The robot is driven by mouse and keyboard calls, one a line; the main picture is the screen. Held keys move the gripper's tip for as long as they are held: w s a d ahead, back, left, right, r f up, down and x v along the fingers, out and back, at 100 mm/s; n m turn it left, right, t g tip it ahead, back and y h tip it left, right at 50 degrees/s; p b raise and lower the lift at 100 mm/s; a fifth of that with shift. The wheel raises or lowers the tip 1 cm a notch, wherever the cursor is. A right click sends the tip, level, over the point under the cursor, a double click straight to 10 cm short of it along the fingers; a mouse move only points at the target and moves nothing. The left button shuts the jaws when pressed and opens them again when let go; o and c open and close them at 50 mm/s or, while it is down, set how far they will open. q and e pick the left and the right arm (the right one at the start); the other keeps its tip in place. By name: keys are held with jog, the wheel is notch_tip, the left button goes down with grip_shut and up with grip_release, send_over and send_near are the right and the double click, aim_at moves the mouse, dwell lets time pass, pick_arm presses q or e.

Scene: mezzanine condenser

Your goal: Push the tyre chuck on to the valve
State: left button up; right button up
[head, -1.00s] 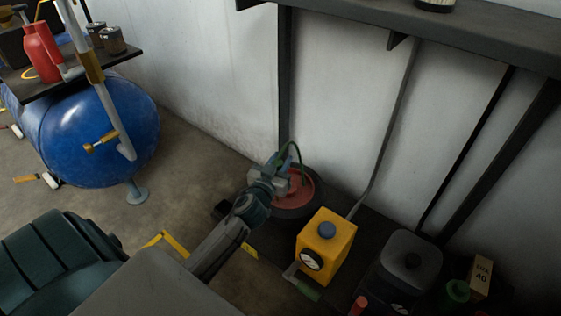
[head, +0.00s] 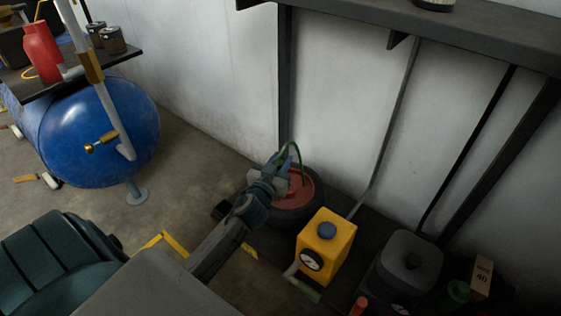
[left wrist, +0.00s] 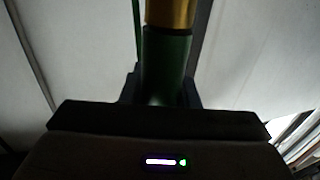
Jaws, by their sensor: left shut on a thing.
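In the head view my left gripper (head: 279,176) is over the tyre (head: 292,213), which lies flat with a red hub (head: 299,194) near the wall. In the left wrist view the gripper is shut on the tyre chuck (left wrist: 166,60), which has a green body and a brass end (left wrist: 170,12). A green hose loops up beside the gripper in the head view. The valve is hidden or too small to make out, so I cannot tell whether the chuck touches it. My right gripper is not in view.
A yellow box with a dial (head: 327,245) stands close to the right of the tyre, with a dark canister (head: 408,262) beyond it. A steel post (head: 285,90) and the wall stand behind. A blue tank (head: 97,130) is at the left.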

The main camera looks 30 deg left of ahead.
pick_arm(q)
jog(key=shift+b, duration=0.3)
dwell(0.9)
jog(key=shift+f+b, duration=1.75)
jog(key=shift+b, duration=0.1)
jog(key=shift+f, duration=0.2)
jog(key=o, duration=1.1)
jog(key=shift+f+b, duration=0.1)
jog(key=shift+b, duration=0.2)
jog(key=shift+a, duration=0.1)
jog(key=shift+s+f, duration=0.1)
jog(key=shift+s, duration=0.05)
